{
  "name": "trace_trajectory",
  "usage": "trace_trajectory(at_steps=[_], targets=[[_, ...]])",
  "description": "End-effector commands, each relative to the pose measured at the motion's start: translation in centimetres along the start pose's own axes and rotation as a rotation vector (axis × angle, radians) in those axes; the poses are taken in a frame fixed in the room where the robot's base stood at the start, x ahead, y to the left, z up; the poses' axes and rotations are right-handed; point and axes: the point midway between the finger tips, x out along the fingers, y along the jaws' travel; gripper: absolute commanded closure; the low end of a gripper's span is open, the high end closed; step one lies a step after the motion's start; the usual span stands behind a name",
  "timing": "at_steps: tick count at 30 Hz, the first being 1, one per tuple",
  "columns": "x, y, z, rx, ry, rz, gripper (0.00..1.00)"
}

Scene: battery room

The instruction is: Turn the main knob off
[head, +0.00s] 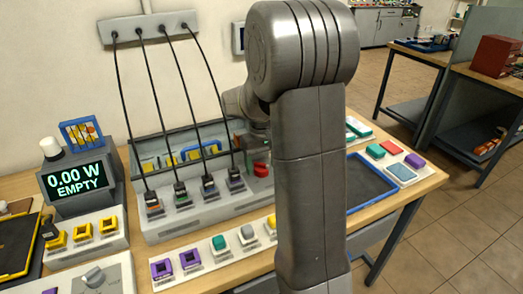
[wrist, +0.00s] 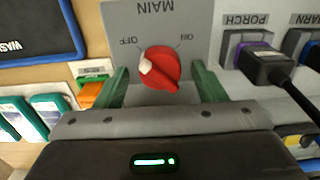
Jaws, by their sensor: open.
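The main knob (wrist: 160,69) is red with a white pointer mark. It sits on a grey plate marked MAIN (wrist: 160,18), which appears upside down in the wrist view. OFF is printed at upper left and ON at upper right. The white mark is on the knob's left side, towards OFF. My gripper (wrist: 160,78) is open, with one green finger on each side of the knob and gaps between. In the head view the red knob (head: 261,170) shows at the right end of the grey panel, below my gripper (head: 258,152), which is partly hidden by my arm.
A PORCH socket (wrist: 246,45) with a black plug and cable is right of the knob. Black cables (head: 150,110) hang from a wall bar to the panel. A display (head: 75,180) reads 0.00 W EMPTY. A blue-edged tray (head: 372,183) lies right of my arm.

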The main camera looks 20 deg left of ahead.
Motion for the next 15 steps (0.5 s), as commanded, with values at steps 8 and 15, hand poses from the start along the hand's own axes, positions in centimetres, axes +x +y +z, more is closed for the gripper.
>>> trace_trajectory(at_steps=[8, 15], targets=[[-5.5, 0.0, -0.1, 0.000, 0.008, 0.001, 0.36], [-10.5, 0.0, -0.1, 0.000, 0.005, 0.001, 0.36]])
